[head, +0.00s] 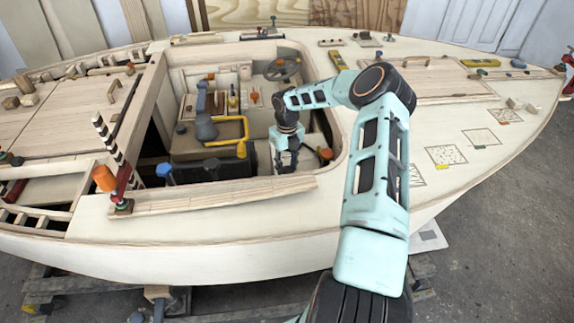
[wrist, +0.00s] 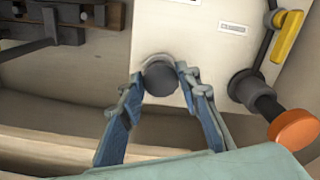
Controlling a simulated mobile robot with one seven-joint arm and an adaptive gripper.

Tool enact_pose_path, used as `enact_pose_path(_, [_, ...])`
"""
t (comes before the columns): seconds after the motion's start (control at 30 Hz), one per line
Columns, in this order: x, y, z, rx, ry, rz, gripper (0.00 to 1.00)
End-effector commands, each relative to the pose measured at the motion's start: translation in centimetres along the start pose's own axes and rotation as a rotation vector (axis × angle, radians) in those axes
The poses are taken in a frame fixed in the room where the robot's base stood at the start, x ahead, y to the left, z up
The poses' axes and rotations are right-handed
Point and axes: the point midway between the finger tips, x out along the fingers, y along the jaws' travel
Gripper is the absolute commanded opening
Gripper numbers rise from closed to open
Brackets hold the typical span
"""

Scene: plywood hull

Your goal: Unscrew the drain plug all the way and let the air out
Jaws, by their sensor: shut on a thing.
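In the wrist view a dark round knob (wrist: 160,79), which looks like the drain plug, sits at the lower edge of a white box (wrist: 185,42). My gripper (wrist: 162,84) has its two blue fingers shut on the knob, one on each side. A grey rim shows behind the knob; its threads are hidden. In the head view my gripper (head: 286,163) reaches down into the open cockpit well, and the plug is hidden there.
An orange knob (wrist: 293,128) on a dark stem and a yellow lever (wrist: 286,37) stand right of my fingers. Dark bars (wrist: 40,32) lie at upper left. In the head view the cockpit coaming (head: 210,195) and a yellow bent handle (head: 242,127) are close to my arm.

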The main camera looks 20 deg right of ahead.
Motion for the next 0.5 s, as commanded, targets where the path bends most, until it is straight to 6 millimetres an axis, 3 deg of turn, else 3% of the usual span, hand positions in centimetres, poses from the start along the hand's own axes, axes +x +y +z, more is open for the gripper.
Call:
enact_pose_path(0.23, [0.62,0.21,-0.46,-0.001,0.012,0.005,0.07])
enact_pose_path(0.27, [0.62,0.21,-0.47,-0.001,0.012,0.005,0.32])
enact_pose_path(0.4, [0.47,0.14,-0.34,0.0,0.009,0.003,0.47])
enact_pose_path(0.5, [0.34,0.11,-0.25,0.0,0.006,0.002,0.49])
